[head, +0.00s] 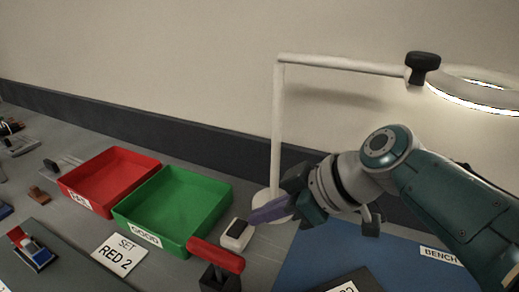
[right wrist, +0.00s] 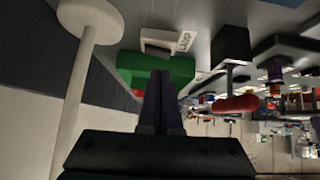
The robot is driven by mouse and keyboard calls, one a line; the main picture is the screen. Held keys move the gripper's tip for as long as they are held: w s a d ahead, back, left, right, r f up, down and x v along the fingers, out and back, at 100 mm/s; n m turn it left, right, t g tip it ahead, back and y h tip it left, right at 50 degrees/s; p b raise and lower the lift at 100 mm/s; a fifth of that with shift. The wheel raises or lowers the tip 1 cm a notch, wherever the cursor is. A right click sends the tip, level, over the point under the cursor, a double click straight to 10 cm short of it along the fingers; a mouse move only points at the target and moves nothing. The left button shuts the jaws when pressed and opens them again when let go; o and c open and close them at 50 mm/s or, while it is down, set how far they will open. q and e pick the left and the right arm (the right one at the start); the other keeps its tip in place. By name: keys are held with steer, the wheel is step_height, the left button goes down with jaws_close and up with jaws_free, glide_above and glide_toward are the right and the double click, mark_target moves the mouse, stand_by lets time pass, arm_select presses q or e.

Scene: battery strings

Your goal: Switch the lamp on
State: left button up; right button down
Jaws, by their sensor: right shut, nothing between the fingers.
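The lamp has a white post (head: 277,125), a round base (head: 268,201) and a ring head (head: 475,98) at the upper right; the ring's edge glows bright. A small white switch box with a dark rocker (head: 237,231) sits on the bench by the base. In the right wrist view the switch box (right wrist: 158,36) shows beyond the fingertips, beside a tag reading LAMP (right wrist: 184,41). My right gripper (head: 254,217) is shut and empty, its purple fingertips close to the box; contact cannot be told. The lamp base (right wrist: 92,18) also shows there. My left gripper is not in view.
A green GOOD tray (head: 146,235) and a red tray (head: 75,199) stand left of the switch. A red-handled device (head: 216,255) stands just in front of it. A blue mat (head: 315,246) lies to the right. The wall is behind.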

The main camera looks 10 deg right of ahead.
steer(key=shift+p+v, duration=0.55)
steer(key=shift+v, duration=1.8)
